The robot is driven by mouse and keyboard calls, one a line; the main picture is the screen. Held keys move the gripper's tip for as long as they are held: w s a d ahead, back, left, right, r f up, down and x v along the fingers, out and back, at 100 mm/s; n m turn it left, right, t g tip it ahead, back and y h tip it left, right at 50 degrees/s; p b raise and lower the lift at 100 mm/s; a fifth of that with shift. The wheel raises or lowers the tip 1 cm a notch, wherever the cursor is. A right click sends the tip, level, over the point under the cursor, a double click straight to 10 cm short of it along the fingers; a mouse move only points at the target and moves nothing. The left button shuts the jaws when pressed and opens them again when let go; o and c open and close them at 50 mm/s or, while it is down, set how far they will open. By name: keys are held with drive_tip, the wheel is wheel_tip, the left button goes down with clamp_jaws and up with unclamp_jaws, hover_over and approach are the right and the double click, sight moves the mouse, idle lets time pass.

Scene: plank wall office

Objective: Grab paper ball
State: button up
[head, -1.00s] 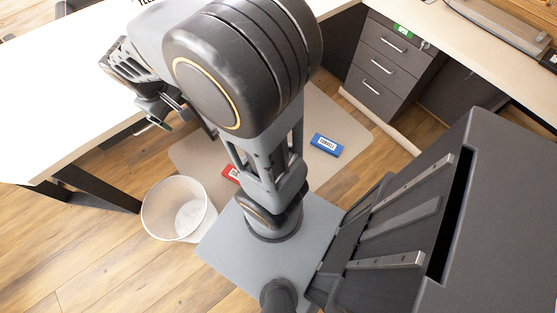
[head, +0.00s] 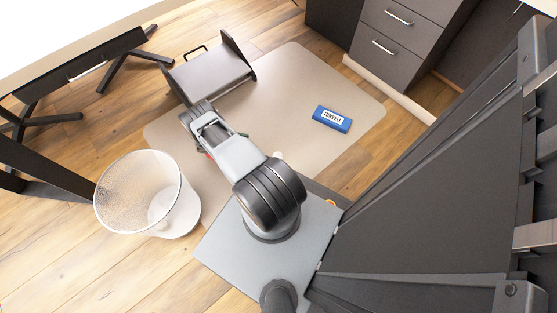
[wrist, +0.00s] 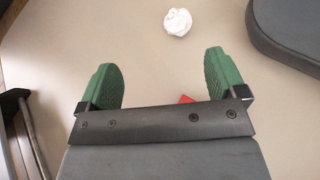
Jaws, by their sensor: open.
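The paper ball (wrist: 177,21) is a small crumpled white lump on the beige floor mat, at the top of the wrist view. In the head view, a small white spot (head: 277,155) beside my arm seems to be the same ball, partly hidden by the arm. My gripper (wrist: 160,63) has its two green fingers spread wide with nothing between them. The ball lies beyond the fingertips, toward the right finger, and apart from them.
A blue box (head: 332,119) lies on the mat (head: 300,75). A red object (wrist: 186,99) shows partly behind my gripper. A mesh wastebasket (head: 120,190) stands left, a footrest (head: 212,72) behind, drawers (head: 400,35) at upper right. Bare mat surrounds the ball.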

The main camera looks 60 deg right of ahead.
drive_tip(key=shift+n+h, duration=0.4)
drive_tip(key=s+f, duration=0.1)
drive_tip(key=f, duration=0.1)
drive_tip(key=s+f+b, duration=0.1)
drive_tip(key=f, duration=0.1)
drive_tip(key=s+f, duration=0.2)
drive_tip(key=f, duration=0.1)
drive_tip(key=shift+d+b, duration=0.25)
drive_tip(key=shift+b, duration=0.05)
drive_tip(key=shift+g, duration=0.3)
drive_tip(key=x, duration=0.4)
drive_tip(key=b+x, duration=0.1)
drive_tip(key=x, duration=0.3)
drive_tip(key=shift+a+f, duration=0.15)
drive_tip(key=shift+f, duration=0.1)
drive_tip(key=shift+b+x, duration=0.95)
drive_tip(key=shift+x, duration=2.05)
drive_tip(key=shift+w+r, duration=0.1)
